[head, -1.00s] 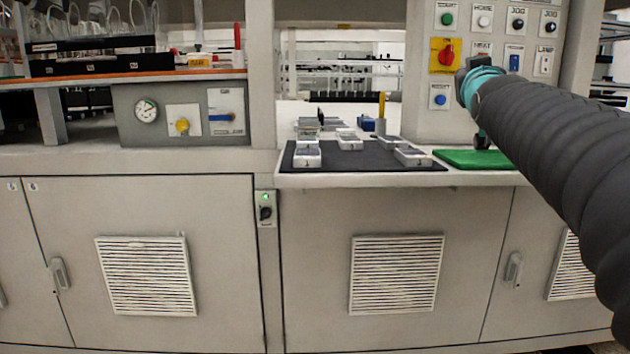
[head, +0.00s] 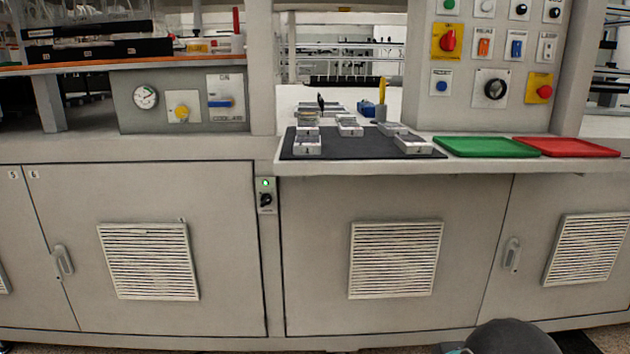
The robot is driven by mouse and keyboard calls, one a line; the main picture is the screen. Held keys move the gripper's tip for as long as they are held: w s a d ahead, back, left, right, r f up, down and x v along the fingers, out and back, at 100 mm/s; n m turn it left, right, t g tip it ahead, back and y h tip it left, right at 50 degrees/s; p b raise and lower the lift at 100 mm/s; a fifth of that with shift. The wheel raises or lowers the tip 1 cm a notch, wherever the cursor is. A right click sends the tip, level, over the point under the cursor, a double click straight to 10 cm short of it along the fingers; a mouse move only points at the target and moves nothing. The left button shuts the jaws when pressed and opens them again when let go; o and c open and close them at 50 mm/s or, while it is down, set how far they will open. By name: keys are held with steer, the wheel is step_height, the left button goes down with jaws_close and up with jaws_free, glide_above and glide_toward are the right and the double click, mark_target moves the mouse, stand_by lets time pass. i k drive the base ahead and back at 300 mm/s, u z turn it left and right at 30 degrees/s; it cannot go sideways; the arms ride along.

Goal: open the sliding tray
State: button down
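No part in view is plainly marked as the sliding tray. A pale worktop (head: 520,166) juts out at right, with a black mat (head: 350,153) on it. A green shallow tray (head: 487,147) and a red shallow tray (head: 570,147) lie side by side on its right part. At upper left, a long black tray-like box (head: 100,48) sits on an orange-edged shelf (head: 90,68). My gripper is out of view. Only a dark rounded piece of my arm shows at the bottom edge, right of centre, low in front of the cabinets.
Small white-and-grey boxes (head: 307,145) stand on the mat. A control panel (head: 462,110) with buttons and knobs rises behind the green tray. Cabinet doors (head: 150,240) with vents and handles fill the front below. A small switch with a green light (head: 265,195) sits between them.

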mark_target(163, 46)
steer(key=u, duration=1.95)
steer(key=i, duration=1.15)
steer(key=z, duration=0.05)
